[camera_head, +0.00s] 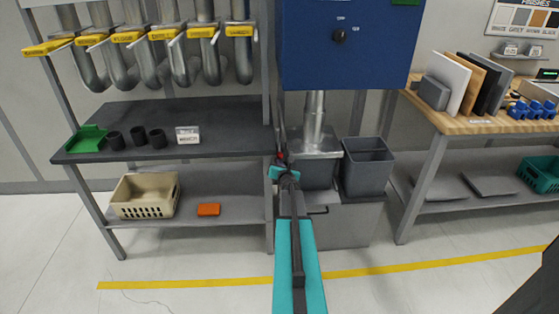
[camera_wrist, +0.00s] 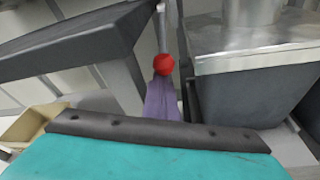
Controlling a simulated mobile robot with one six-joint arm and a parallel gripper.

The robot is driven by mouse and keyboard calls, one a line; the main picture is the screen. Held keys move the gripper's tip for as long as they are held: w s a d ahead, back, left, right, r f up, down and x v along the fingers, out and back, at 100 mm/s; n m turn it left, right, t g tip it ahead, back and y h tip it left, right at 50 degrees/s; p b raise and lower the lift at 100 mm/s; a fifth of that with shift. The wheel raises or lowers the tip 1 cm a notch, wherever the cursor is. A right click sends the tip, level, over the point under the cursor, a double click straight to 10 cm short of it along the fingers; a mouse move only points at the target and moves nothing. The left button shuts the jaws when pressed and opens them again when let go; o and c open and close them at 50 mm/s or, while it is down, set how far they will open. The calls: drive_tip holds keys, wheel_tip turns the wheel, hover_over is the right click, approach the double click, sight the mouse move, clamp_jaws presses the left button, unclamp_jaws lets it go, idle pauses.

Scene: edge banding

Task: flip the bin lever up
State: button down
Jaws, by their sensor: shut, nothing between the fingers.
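The bin lever shows in the wrist view as a red ball knob (camera_wrist: 163,65) on a thin grey rod that runs up from it in the picture. In the head view the knob (camera_head: 281,156) is small and partly hidden by my arm. My gripper (camera_wrist: 162,98) is shut and empty, with its purplish fingers just below the knob in the wrist view. Whether they touch it I cannot tell. The grey bin (camera_wrist: 260,85) with a metal lid stands right of the lever. In the head view this bin (camera_head: 315,172) stands under a metal pipe.
A dark shelf table (camera_head: 230,125) stands close left of the lever, its post (camera_wrist: 122,88) near my fingers. An open grey bin (camera_head: 367,165) stands to the right. A blue cabinet (camera_head: 345,60) hangs above. The floor in front is clear.

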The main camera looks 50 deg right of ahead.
sight(278, 157)
drive_tip(key=shift+r+p, duration=0.3)
drive_tip(key=shift+r, duration=0.05)
drive_tip(key=shift+s+a+r+p, duration=0.15)
drive_tip(key=shift+s+r+p, duration=0.05)
drive_tip(key=shift+r+p, duration=0.4)
drive_tip(key=shift+s+a+r+p, duration=0.15)
drive_tip(key=shift+s+r+p, duration=0.05)
drive_tip(key=shift+r+p, duration=0.35)
drive_tip(key=shift+f, duration=0.1)
drive_tip(key=shift+w, duration=0.1)
drive_tip(key=shift+a, duration=0.15)
